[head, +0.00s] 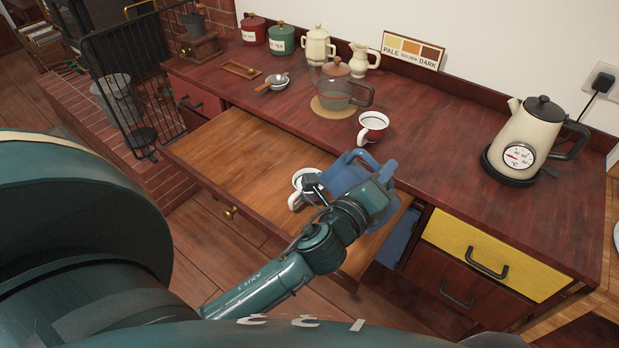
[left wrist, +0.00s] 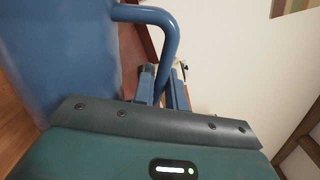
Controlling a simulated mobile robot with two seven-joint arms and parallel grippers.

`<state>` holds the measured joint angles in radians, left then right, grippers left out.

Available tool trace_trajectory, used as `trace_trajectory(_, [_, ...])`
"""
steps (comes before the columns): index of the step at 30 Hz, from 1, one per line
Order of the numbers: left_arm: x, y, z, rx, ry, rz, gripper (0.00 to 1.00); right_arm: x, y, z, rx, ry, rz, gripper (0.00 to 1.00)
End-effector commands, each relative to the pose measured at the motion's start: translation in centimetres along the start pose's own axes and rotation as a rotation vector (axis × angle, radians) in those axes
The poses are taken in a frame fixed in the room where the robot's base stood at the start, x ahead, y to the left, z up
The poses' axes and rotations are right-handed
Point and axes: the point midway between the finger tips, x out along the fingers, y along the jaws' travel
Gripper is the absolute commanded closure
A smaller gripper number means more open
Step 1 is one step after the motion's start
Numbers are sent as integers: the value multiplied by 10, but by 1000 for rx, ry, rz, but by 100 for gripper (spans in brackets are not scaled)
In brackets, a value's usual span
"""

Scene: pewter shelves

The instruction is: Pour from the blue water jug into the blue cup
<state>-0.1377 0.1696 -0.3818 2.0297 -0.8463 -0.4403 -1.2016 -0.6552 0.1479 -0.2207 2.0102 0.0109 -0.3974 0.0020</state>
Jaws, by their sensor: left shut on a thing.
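The blue water jug (head: 347,172) is held by its handle above the pulled-out wooden board, partly hidden behind my left gripper (head: 384,180). In the left wrist view the jug's body (left wrist: 60,60) fills the left side, and its curved handle passes between the shut fingers (left wrist: 163,88). A cup (head: 301,183) stands on the board just left of the jug. Its white inside and white handle show; my gripper hides part of it, and its outer colour is hard to tell. I cannot tell how far the jug is tilted. My right gripper is out of view.
A red mug (head: 372,126), glass teapot (head: 338,92) and small strainer (head: 277,81) stand on the counter behind. A cream kettle (head: 522,138) is at right. Canisters (head: 281,39) line the back. The board's left part (head: 235,150) is clear.

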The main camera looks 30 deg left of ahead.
Motion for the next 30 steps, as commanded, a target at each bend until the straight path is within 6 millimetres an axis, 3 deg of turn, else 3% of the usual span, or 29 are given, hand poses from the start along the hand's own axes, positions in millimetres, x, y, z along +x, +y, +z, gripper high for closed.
trace_trajectory(4, [0, -3, 1, 7, -3, -9, 100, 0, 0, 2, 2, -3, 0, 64])
trace_trajectory(6, [0, 12, -23, 120, 2, -6, 100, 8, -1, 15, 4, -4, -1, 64])
trace_trajectory(9, [1, 3, -36, 345, -2, -8, 100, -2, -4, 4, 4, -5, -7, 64])
trace_trajectory(17, [1, 6, -44, 428, -4, -8, 100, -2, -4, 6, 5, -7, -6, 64])
trace_trajectory(30, [1, 19, -98, 819, -5, -8, 100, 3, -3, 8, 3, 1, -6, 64])
